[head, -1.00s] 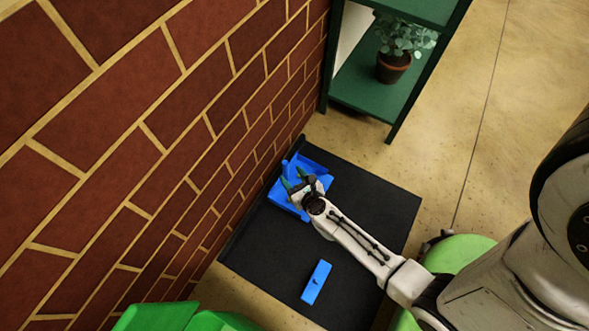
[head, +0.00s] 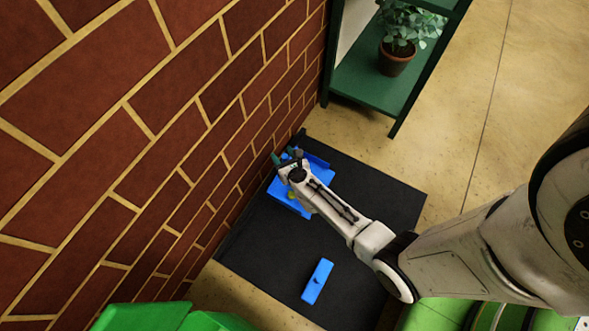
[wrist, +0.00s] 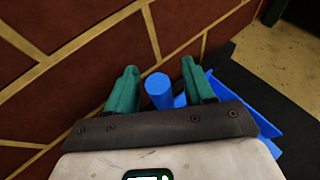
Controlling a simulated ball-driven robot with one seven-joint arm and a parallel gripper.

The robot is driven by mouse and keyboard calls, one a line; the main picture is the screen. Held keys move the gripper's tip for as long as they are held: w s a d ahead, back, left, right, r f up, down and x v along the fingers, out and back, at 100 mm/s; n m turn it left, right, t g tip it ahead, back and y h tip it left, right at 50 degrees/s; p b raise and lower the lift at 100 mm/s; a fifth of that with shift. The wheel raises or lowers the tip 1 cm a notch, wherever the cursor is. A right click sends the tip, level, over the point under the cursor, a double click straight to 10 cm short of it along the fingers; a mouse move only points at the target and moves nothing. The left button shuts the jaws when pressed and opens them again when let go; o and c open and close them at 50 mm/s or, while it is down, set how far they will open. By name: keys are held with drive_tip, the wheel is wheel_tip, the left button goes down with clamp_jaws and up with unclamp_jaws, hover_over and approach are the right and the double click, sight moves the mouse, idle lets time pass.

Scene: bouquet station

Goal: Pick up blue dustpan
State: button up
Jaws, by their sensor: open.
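The blue dustpan (head: 318,187) lies on a black mat by the brick wall, partly hidden under my arm in the head view. In the wrist view its round blue handle end (wrist: 158,88) stands between my two green fingers, and part of its pan (wrist: 262,133) shows at the right. My gripper (head: 288,157) is over the dustpan's wall-side edge. In the wrist view my gripper (wrist: 158,82) is open, with a finger on each side of the handle. A gap shows beside the right finger; contact at the left finger is unclear.
The brick wall (head: 150,130) stands close to the left of my gripper. A blue brush-like block (head: 317,281) lies on the black mat (head: 375,205). A green shelf (head: 372,85) with a potted plant (head: 397,55) stands beyond. Green objects (head: 150,315) are at the bottom left.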

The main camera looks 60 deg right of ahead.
drive_tip(key=shift+w+d+f, duration=0.1)
drive_tip(key=shift+w+d, duration=0.05)
drive_tip(key=shift+w, duration=0.1)
drive_tip(key=shift+c, duration=0.3)
clamp_jaws()
